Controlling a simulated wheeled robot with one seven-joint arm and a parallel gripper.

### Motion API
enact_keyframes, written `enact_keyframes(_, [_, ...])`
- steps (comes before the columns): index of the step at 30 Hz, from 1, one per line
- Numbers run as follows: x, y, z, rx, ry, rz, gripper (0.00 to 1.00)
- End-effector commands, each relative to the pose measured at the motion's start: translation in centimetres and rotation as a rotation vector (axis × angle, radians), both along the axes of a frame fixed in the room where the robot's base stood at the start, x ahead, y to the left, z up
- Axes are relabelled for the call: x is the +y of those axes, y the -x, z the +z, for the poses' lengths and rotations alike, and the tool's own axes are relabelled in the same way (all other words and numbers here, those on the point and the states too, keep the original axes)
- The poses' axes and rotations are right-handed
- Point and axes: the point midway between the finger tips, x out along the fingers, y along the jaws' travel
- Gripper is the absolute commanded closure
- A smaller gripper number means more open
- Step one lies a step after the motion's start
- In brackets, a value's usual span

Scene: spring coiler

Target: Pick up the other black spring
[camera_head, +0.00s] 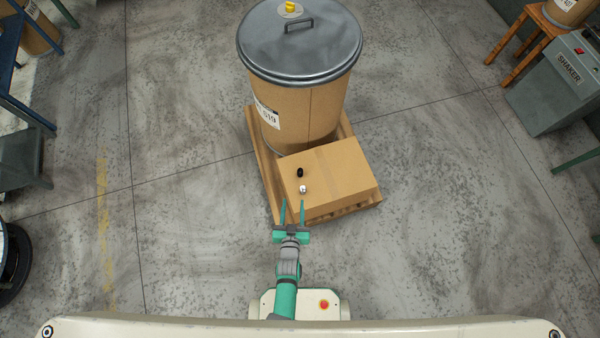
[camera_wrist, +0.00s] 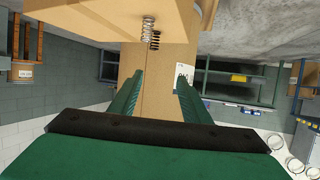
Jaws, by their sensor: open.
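A black spring (camera_head: 300,172) stands upright on the top of a cardboard box (camera_head: 345,172), near its left edge. A silver spring (camera_head: 303,188) stands just nearer to me. My gripper (camera_head: 293,203) is open and empty, its two green fingers pointing towards the springs from the box's near side. The wrist view appears upside down. There the silver spring (camera_wrist: 148,31) and the black spring (camera_wrist: 155,41), partly hidden behind it, show above the open fingers. Whether the fingers are level with the springs is hard to tell.
The box sits on a wooden pallet (camera_head: 257,150) beside a large drum (camera_head: 320,105) with a grey lid and a yellow object (camera_head: 290,7) on top. A grey shaker machine (camera_head: 556,85) stands at the right. The floor around the pallet is mostly clear.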

Motion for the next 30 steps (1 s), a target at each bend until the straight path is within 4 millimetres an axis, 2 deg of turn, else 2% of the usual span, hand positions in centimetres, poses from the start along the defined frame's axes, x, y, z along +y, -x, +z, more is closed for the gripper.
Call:
enact_keyframes(1, [-0.4, -1.6, -1.1, 0.004, 0.005, 0.001, 0.57])
enact_keyframes(6, [-1.2, -4.7, -3.6, 0.023, 0.016, 0.008, 0.57])
enact_keyframes(13, [-1.6, -6.6, -4.8, 0.031, 0.02, 0.011, 0.57])
enact_keyframes(22, [-1.7, -10.2, -6.2, 0.031, 0.02, 0.011, 0.57])
enact_keyframes(30, [-1.9, -11.4, -6.7, 0.031, 0.021, 0.011, 0.57])
